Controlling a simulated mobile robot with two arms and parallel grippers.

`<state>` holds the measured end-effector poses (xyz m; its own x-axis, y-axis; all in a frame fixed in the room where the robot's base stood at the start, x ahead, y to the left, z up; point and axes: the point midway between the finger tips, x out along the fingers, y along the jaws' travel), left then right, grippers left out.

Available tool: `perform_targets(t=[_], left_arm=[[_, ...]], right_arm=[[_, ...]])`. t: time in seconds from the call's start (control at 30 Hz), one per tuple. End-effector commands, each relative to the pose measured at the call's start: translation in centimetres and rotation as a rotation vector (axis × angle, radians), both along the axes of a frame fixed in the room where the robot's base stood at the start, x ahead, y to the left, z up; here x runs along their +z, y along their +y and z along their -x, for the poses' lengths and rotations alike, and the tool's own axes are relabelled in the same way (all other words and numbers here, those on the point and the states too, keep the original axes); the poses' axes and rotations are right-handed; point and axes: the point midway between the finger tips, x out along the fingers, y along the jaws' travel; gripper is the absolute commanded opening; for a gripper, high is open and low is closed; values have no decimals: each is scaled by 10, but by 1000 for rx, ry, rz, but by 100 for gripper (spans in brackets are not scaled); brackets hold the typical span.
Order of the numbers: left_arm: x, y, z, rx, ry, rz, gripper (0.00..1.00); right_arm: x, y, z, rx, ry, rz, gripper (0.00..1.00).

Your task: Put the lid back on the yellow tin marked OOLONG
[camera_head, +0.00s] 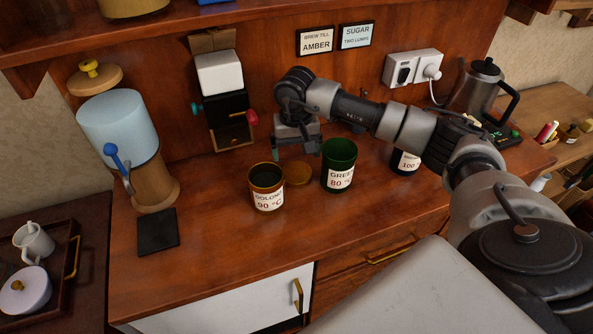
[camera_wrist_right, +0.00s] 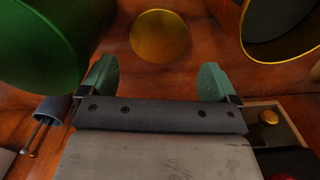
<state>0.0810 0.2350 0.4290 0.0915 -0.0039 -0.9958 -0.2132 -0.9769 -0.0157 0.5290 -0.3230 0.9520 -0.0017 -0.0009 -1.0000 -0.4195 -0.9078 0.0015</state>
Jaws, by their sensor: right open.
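The yellow OOLONG tin (camera_head: 267,200) stands upright and open on the wooden counter; part of its open mouth shows at upper right in the right wrist view (camera_wrist_right: 246,22). A round yellow lid (camera_head: 299,174) lies flat on the counter between this tin and the open green tin (camera_head: 339,178). The lid also shows at the top middle of the right wrist view (camera_wrist_right: 160,36). My right gripper (camera_head: 296,151) is open and empty behind the lid, low over the counter, its fingers (camera_wrist_right: 156,80) pointing toward the lid without touching it. My left gripper is out of view.
The green tin stands close to the lid (camera_wrist_right: 35,45). A third, dark tin (camera_head: 405,162) is partly hidden behind my right arm. A white and black grinder (camera_head: 221,80) stands at the back.

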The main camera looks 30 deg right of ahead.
Motion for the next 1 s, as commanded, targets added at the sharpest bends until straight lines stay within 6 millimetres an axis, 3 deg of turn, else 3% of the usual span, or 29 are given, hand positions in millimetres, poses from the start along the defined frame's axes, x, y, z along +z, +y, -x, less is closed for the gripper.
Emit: perform_targets(t=[0.13, 0.5, 0.8, 1.0], left_arm=[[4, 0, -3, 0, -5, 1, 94], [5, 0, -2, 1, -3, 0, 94], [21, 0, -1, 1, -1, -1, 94], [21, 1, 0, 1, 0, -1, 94]], right_arm=[[-13, 0, 0, -1, 0, -1, 91], [-17, 0, 0, -1, 0, -1, 91], [-58, -2, -2, -1, 1, -3, 91], [-67, -3, -2, -1, -2, -1, 91]])
